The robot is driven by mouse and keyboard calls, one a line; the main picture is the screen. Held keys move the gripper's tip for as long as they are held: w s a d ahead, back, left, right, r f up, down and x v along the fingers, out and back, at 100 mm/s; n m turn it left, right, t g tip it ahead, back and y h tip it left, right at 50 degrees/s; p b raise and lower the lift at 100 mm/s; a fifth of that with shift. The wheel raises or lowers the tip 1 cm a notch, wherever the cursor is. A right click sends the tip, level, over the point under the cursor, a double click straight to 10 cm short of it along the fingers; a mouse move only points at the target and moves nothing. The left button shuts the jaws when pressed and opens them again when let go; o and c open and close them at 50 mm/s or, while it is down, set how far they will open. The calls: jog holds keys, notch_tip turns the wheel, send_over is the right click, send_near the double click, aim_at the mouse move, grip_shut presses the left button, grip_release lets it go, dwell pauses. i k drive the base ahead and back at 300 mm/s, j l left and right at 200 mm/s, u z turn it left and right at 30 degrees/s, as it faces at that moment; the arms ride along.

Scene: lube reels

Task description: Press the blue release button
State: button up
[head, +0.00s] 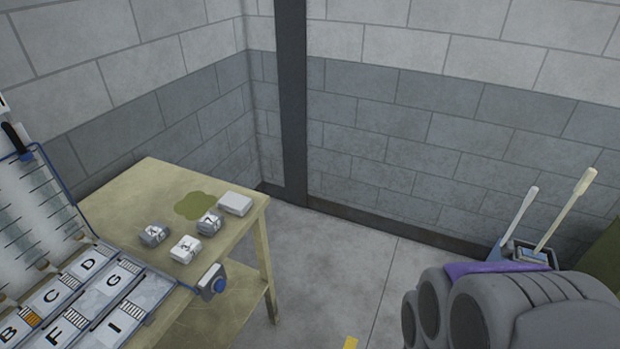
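The blue release button (220,284) is a small round blue knob. It sits on the right side of a small grey box (208,281) at the front edge of the wooden table (160,172), beside the lettered rack. Rounded grey parts with dark circular faces fill the lower right, apart from the button, and seem to belong to my own arm. No gripper fingers can be made out. Nothing of mine touches the button.
A lettered rack (142,295) covers the table's left end. Several small packages, including a light box (235,204), and a green stain (195,206) are on the tabletop. A bucket (527,254) with long handles stands back right. Open floor (335,260) lies right of the table.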

aim_at(221, 284)
jog(key=z, duration=1.65)
jog(key=u, duration=3.4)
